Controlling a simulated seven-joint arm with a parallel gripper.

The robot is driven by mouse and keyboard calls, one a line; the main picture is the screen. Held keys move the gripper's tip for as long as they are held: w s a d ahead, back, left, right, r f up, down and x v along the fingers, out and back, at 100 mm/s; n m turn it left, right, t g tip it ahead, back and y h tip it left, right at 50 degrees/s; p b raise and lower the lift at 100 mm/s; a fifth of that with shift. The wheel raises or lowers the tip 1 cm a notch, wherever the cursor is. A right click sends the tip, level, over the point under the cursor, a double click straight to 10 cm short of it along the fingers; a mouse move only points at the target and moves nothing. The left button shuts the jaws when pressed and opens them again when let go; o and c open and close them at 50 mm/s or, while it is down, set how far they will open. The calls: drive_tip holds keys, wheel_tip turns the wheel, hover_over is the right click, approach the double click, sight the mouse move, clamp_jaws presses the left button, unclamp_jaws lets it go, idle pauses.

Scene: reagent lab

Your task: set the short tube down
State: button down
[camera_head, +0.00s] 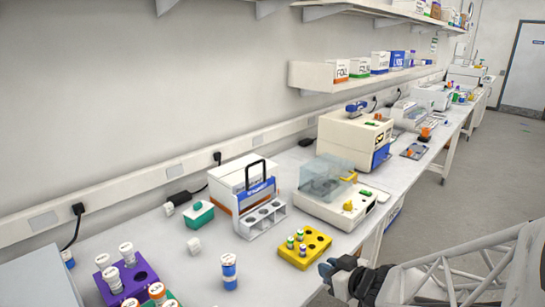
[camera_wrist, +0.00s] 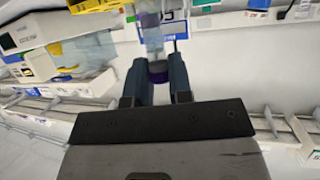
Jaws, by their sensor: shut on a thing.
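My gripper (camera_wrist: 158,70) is shut on the short tube (camera_wrist: 153,38), which has a clear body and a dark purple cap held between the fingers. In the head view my gripper (camera_head: 330,270) is at the lower right, by the front edge of the bench (camera_head: 262,285) and just right of the yellow rack. I cannot make out the held tube in the head view. The yellow rack (camera_head: 318,242) stands on the bench with a few small capped tubes (camera_head: 299,235) at its left and empty holes at its right.
A white box-like device with a grey holed rack (camera_head: 263,222) stands behind the yellow rack. A clear-lidded machine (camera_head: 330,205) is further along. A purple rack (camera_head: 138,278) with white-capped bottles and a blue-and-white bottle (camera_head: 229,272) are on the left. Some bench between them is clear.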

drive_tip(key=w+d+r+m+t+h, duration=0.1)
drive_tip(key=w+d+r+m+h, duration=0.15)
drive_tip(key=w+d, duration=0.45)
drive_tip(key=w+d+r+m+h, duration=0.1)
drive_tip(key=w+d+m+h, duration=0.2)
drive_tip(key=d, duration=0.7)
drive_tip(key=w+d+r+m+t+h, duration=0.1)
drive_tip(key=w+d+r+m+h, duration=0.15)
drive_tip(key=w+d, duration=0.5)
drive_tip(key=d+r+m+g+h, duration=0.1)
drive_tip(key=d+m+g+h, duration=0.2)
drive_tip(key=d, duration=3.1)
drive_tip(key=m+h, duration=0.3)
drive_tip(key=h, duration=0.2)
drive_tip(key=shift+d+r, duration=0.15)
drive_tip(key=shift+d, duration=0.1)
drive_tip(key=shift+w, duration=0.1)
